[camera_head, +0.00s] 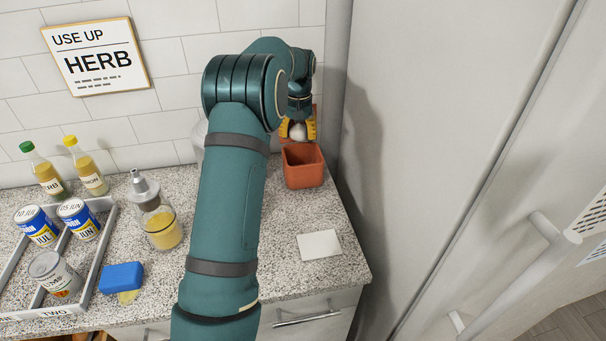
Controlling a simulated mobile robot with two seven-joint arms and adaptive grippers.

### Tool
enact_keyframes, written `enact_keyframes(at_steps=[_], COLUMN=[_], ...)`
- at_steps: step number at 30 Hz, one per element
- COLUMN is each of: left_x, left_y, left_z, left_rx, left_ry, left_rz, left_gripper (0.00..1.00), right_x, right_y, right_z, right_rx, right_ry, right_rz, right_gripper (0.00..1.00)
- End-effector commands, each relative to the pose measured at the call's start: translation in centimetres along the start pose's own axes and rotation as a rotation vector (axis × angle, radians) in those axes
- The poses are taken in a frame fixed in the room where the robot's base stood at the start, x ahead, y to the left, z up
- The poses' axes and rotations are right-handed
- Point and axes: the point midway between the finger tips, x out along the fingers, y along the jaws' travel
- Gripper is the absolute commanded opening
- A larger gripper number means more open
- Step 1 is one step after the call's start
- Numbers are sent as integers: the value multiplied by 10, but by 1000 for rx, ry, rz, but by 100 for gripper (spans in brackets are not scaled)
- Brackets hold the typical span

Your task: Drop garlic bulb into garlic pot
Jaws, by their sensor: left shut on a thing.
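The garlic bulb (298,131), whitish, is held between the yellow fingers of my left gripper (297,130). The gripper is shut on it, just behind and above the garlic pot's back rim as seen in the head view. The garlic pot (304,170) is a square terracotta-coloured pot, upright and open at the top, near the right end of the counter. My left arm crosses the middle of the view and hides part of the counter. My right gripper is not in view.
A white card (319,245) lies in front of the pot. A glass dispenser (160,223), a tray (98,278) with several cans, a blue-topped sponge (122,278) and two bottles stand left of my arm. A tall white fridge (440,120) borders the counter's right side.

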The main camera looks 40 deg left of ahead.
Motion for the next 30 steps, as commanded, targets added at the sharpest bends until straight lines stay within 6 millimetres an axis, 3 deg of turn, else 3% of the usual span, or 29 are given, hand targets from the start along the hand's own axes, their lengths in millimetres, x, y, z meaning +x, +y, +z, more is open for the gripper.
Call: enact_keyframes(at_steps=[10,11,12,13,23,30], left_x=[5,5,5,5,4,-25], left_y=[0,0,0,0,0,0], left_z=[0,0,0,0,0,-1], left_rx=[0,0,0,0,0,0], left_ry=[1,1,1,1,2,5], left_rz=[0,0,0,0,0,0], left_gripper=[19,67,81,88,88,88], right_x=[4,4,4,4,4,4], right_y=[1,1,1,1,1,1], right_z=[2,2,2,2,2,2], right_rx=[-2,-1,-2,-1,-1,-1], right_ry=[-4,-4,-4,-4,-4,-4], right_rz=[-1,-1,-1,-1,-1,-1], right_gripper=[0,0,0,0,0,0])
